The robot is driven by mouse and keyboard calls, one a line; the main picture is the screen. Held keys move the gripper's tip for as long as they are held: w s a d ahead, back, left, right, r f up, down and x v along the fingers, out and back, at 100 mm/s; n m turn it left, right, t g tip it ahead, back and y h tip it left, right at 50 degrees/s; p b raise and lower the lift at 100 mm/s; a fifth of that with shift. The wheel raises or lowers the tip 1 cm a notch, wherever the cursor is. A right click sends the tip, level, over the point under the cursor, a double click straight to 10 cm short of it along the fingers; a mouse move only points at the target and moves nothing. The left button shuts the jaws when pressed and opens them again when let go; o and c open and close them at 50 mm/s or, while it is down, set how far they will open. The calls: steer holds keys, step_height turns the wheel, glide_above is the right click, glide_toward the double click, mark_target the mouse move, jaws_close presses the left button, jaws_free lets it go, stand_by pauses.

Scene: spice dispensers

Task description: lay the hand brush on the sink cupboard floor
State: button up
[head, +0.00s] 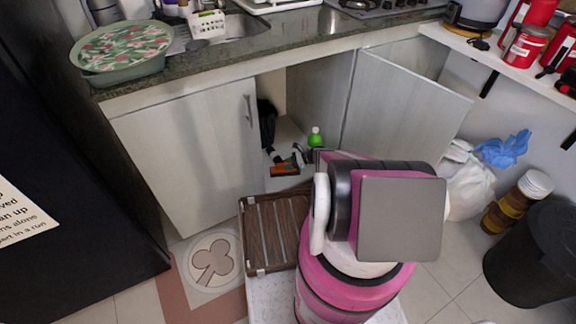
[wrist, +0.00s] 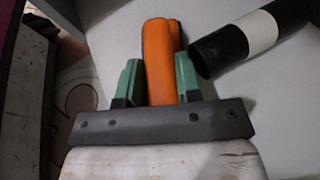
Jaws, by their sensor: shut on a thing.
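The hand brush (head: 284,169) shows as a small orange shape at the open sink cupboard's front, low over its pale floor (head: 291,135). In the wrist view its orange part (wrist: 160,60) sits between the two green fingers of my gripper (wrist: 159,82), which is shut on it. Its bristles are not clearly seen. I cannot tell whether the brush touches the cupboard floor. In the head view my arm hides most of the gripper.
A black and white cylinder (wrist: 250,38) lies close to the brush. A green bottle (head: 315,138) stands deeper in the cupboard. The open right door (head: 400,105) and closed left door (head: 185,150) flank the opening. A brown slatted rack (head: 270,230) is below.

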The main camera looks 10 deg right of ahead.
steer(key=o, duration=1)
steer(key=shift+f, duration=0.1)
steer(key=shift+d+r, duration=0.1)
steer(key=shift+r, duration=0.15)
steer(key=shift+d+r, duration=0.1)
steer(key=shift+d, duration=0.25)
steer(key=v, duration=0.3)
steer(key=r+v, duration=0.1)
steer(key=v, duration=0.2)
steer(key=shift+s+r, duration=0.1)
steer(key=shift+s, duration=0.15)
steer(key=s+a+r+n+h, duration=0.2)
steer(key=s+r+n+h, duration=0.2)
steer(key=r, duration=0.8)
steer(key=s+a+r+n+h, duration=0.3)
steer(key=s+r+n+h, duration=0.2)
steer(key=s+r+n, duration=0.3)
steer(key=s+a+r+n+h, duration=0.3)
steer(key=s+r+n, duration=0.3)
steer(key=r, duration=1)
steer(key=shift+s+r+n+g+h, duration=0.1)
steer(key=shift+s+n+g+h, duration=0.1)
steer(key=shift+s+h, duration=0.4)
steer(key=shift+s+r+n+g+h, duration=0.1)
steer(key=shift+s+n+g+h, duration=0.1)
steer(key=shift+s, duration=0.7)
